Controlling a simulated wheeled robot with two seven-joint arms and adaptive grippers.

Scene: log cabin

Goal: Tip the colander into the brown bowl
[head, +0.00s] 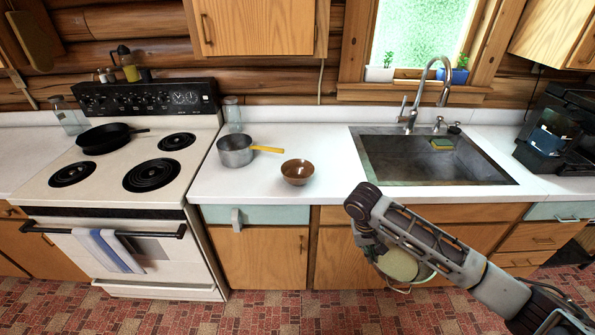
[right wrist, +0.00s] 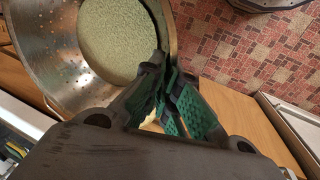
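The brown bowl (head: 298,173) stands upright on the white counter, left of the sink. Its inside looks empty. The metal colander (right wrist: 50,50) has small holes and holds a round, pale green mass (right wrist: 115,38). In the head view my right arm hides most of the colander, and the pale green mass (head: 398,265) shows below the arm, in front of the cabinets. My right gripper (right wrist: 176,95), with green finger pads, is shut on the colander's rim or handle; which one is unclear. The colander is to the right of the bowl and apart from it. My left gripper is not in view.
A saucepan (head: 236,151) with a yellow handle stands left of the bowl, the handle pointing towards it. A glass jar (head: 233,114) is behind. The sink (head: 435,157) is on the right, the stove (head: 110,165) with a black pan on the left. Counter is clear around the bowl's front.

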